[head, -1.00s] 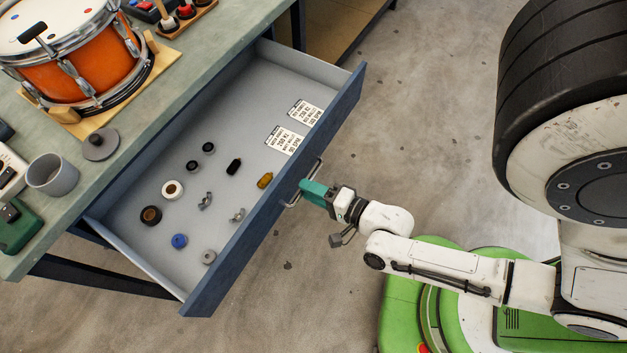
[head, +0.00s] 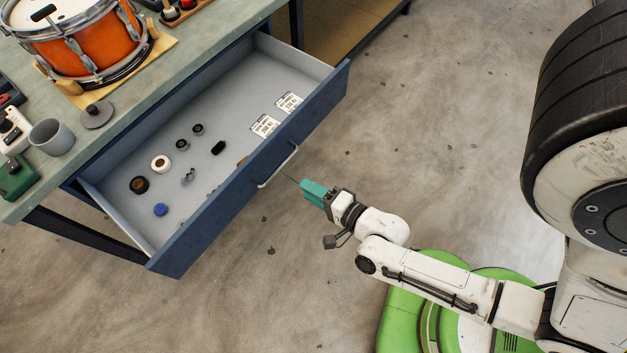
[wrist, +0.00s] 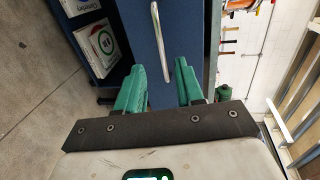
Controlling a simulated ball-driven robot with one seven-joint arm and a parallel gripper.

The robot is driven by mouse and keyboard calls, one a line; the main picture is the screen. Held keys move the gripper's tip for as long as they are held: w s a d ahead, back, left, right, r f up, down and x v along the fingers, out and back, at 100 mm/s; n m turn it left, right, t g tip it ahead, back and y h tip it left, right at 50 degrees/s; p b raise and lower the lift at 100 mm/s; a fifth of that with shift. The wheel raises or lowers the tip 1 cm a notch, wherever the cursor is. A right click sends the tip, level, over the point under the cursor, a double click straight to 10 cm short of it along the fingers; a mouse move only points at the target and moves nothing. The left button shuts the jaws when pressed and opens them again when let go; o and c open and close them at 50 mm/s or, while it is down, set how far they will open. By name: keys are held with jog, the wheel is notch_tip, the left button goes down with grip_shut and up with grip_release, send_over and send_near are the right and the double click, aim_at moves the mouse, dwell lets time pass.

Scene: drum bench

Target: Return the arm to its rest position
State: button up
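My gripper (head: 303,184) is at the end of my white arm, over bare floor just in front of the open drawer. Its two teal fingers (wrist: 158,85) stand apart in the wrist view with nothing between them. The drawer's metal handle (head: 278,165) is a short way beyond the fingertips and apart from them. It also shows ahead of the fingers in the wrist view (wrist: 160,40). The blue drawer (head: 235,205) is pulled out from the bench.
The drawer holds several small rings and knobs, such as a blue one (head: 160,209), and two printed cards (head: 264,125). The bench top (head: 105,140) carries an orange drum (head: 85,48) and a grey cup (head: 51,136). The concrete floor (head: 420,130) between bench and arm is clear.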

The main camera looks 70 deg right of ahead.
dwell(0.3)
jog(key=w+a+n+g+y, duration=0.4)
jog(key=w+a+n+y, duration=0.1)
jog(key=n, duration=0.4)
jog(key=s+r+n+g+h, duration=0.1)
jog(key=s+r+n+g, duration=0.4)
jog(key=s+n+g, duration=0.3)
jog(key=n+g, duration=0.2)
jog(key=n, duration=0.1)
jog(key=shift+s+r+n, duration=0.15)
jog(key=shift+s+n, duration=0.15)
jog(key=shift+s, duration=0.1)
